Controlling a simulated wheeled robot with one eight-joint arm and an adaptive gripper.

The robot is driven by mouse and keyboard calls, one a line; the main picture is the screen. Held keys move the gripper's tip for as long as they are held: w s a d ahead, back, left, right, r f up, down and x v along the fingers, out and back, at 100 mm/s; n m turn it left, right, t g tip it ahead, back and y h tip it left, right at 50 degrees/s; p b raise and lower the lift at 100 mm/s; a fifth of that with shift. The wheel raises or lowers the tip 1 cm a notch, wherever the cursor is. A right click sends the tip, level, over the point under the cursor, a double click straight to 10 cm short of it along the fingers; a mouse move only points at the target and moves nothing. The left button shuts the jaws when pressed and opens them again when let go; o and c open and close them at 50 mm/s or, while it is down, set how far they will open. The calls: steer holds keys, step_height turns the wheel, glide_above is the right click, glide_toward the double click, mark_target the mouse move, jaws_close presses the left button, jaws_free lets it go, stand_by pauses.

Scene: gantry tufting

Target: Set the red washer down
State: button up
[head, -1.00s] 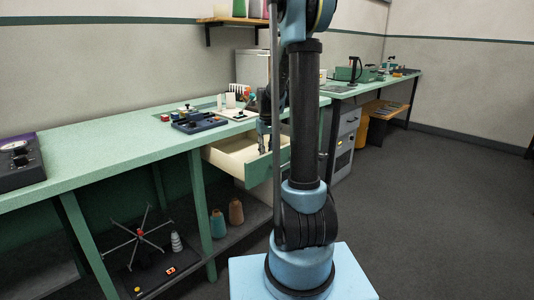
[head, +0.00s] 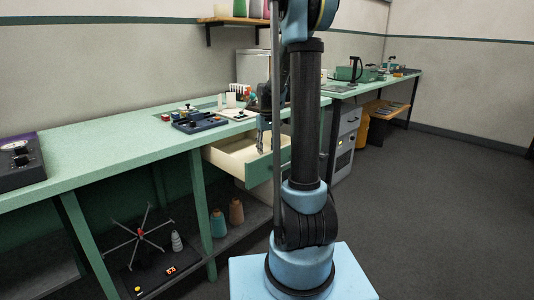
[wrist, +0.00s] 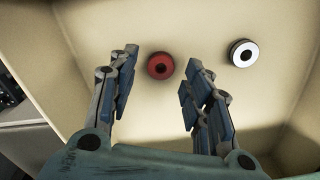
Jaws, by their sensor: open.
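The red washer (wrist: 161,66) lies on the cream floor of the open drawer (wrist: 265,112) in the wrist view. It sits between and just beyond the tips of my gripper (wrist: 157,80), and neither finger appears to touch it. My gripper is open and empty, pointing down into the drawer. In the head view my gripper (head: 261,143) is low over the drawer (head: 228,151) under the green bench; the washer cannot be made out there.
A white washer-like ring with a dark rim (wrist: 243,53) lies in the drawer, right of the red washer. Drawer walls surround my gripper closely. On the bench (head: 110,143) stands a dark blue tray (head: 200,123). Thread cones (head: 236,211) stand on the shelf below.

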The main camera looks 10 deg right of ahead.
step_height(320, 180, up, 10)
steer(key=s, duration=1.1)
steer(key=s+f+m+t, duration=0.1)
steer(key=s+f, duration=0.5)
steer(key=s, duration=0.6)
steer(key=s+f+m+t, duration=0.1)
steer(key=s+f, duration=0.5)
steer(key=s, duration=0.6)
steer(key=shift+f, duration=0.3)
